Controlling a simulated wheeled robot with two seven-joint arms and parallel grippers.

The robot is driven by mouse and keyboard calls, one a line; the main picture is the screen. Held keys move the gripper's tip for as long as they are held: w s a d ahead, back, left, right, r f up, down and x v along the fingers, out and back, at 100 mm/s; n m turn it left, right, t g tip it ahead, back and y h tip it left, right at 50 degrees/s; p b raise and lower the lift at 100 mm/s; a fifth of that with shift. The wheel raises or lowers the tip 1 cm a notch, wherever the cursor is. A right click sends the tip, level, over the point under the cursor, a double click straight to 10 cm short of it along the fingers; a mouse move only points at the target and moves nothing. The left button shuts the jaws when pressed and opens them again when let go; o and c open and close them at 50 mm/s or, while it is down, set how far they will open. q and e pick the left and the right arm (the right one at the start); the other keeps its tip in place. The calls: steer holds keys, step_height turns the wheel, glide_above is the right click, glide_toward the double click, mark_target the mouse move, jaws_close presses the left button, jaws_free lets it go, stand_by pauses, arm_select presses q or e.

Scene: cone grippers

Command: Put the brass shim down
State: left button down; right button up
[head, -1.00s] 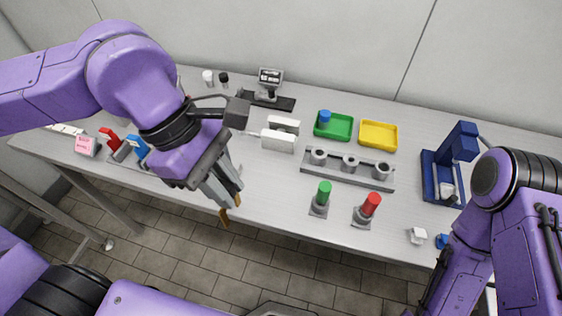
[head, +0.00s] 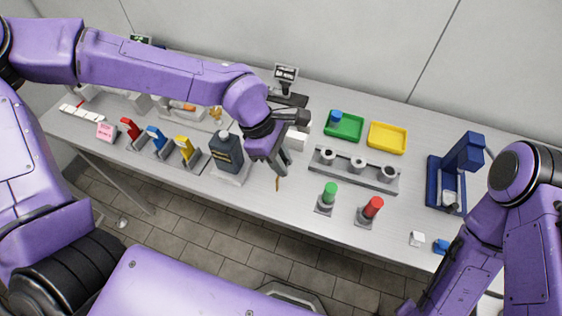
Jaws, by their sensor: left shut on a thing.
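The upper part of the shim is hidden by the fingers. I cannot tell whether its lower end touches the tabletop. My right arm comes in at the right, but its gripper is not in view.
Green (head: 345,128) and yellow (head: 388,138) trays lie behind. Bare table lies before the gripper.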

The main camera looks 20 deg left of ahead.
arm_select(q)
steer(key=shift+w+f, duration=0.1)
steer(key=shift+f, duration=0.8)
steer(key=c, duration=1)
jaws_free()
steer(key=shift+f, duration=0.15)
steer(key=shift+r, duration=0.3)
steer(key=v, duration=1.2)
